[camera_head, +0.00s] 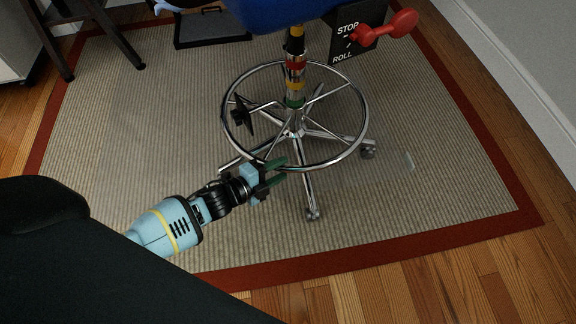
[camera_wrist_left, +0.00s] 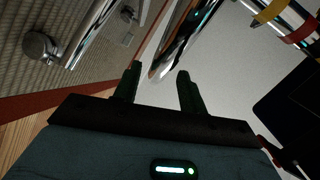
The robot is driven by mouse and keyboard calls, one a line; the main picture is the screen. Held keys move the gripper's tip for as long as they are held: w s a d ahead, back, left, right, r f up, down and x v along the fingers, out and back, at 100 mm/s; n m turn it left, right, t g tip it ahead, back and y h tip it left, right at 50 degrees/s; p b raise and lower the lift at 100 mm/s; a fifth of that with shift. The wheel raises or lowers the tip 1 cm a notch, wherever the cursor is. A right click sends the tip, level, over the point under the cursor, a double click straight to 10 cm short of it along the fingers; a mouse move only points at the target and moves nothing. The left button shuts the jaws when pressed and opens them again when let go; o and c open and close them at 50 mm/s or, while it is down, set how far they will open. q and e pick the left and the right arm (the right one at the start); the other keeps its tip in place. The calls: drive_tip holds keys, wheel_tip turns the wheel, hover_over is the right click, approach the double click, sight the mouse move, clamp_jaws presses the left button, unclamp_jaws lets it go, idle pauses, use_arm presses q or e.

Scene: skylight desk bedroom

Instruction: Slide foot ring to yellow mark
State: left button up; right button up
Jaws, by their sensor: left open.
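The chrome foot ring (camera_head: 367,112) circles the stool's column low down, with spokes running to its hub. A black knob (camera_head: 242,117) sits inside the ring's left side. My left gripper (camera_head: 282,172) is open at the ring's near rim. In the left wrist view, the chrome rim (camera_wrist_left: 186,42) runs toward the space between the fingertips (camera_wrist_left: 158,78); contact is unclear. My right gripper is not in view.
The stool's chrome legs and casters (camera_head: 313,214) stand on a beige rug (camera_head: 420,180) with a red border. The near-right rug area is clear.

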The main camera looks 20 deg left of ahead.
sight(283, 168)
use_arm(q)
drive_tip(key=shift+b+x, duration=0.65)
drive_tip(key=shift+x, duration=1)
clamp_jaws()
